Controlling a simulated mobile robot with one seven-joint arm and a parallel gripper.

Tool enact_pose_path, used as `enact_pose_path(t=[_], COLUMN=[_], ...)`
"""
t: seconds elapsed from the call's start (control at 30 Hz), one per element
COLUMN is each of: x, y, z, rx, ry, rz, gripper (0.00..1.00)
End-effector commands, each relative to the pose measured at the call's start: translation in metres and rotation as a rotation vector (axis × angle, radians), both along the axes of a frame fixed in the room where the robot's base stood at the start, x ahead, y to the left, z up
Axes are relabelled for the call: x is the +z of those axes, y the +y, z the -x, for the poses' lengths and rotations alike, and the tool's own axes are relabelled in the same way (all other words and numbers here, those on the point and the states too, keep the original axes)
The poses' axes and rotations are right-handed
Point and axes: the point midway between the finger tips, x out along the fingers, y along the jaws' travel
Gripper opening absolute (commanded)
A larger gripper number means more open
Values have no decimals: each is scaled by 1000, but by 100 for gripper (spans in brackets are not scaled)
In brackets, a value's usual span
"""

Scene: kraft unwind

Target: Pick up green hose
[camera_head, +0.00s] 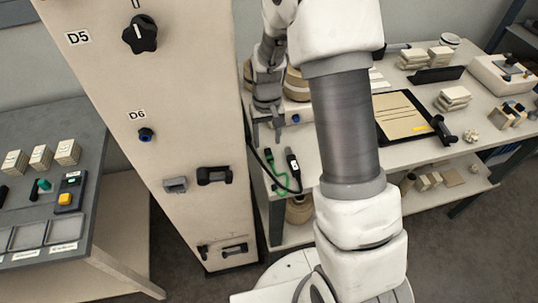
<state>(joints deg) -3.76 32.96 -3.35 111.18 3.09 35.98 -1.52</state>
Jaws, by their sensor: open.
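The green hose (281,183) is a thin bright green line with a darker fitting at its upper end. It lies at the left end of the workbench (405,152), beside the tall beige cabinet. My gripper (266,137) points down with its two fingers apart, just above the fitting at the hose's upper end. Nothing shows between the fingers. I cannot tell the exact height of the fingertips over the hose. My arm hides the bench just right of the hose.
A black cable with a black plug (291,161) lies right beside the hose and loops around it. The tall beige cabinet (190,130) stands close on the left. Beige rolls (296,87) are behind my gripper. A clipboard (405,113) lies farther right on the bench.

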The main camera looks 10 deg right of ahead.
Motion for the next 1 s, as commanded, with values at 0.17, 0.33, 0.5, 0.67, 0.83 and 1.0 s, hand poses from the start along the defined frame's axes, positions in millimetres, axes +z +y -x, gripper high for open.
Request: enact_pose_path(t=[0.17, 0.33, 0.5, 0.67, 0.83, 1.0], x=[-12, -37, -53, -55, -55, -55], y=[-1, -5, -4, -4, -4, -4], z=[3, 11, 10, 9, 9, 9], rx=[0, 0, 0, 0, 0, 0], ry=[3, 3, 1, -1, -1, -1], rz=[0, 0, -1, -1, -1, -1], gripper=[60, 60, 60, 60, 47, 17])
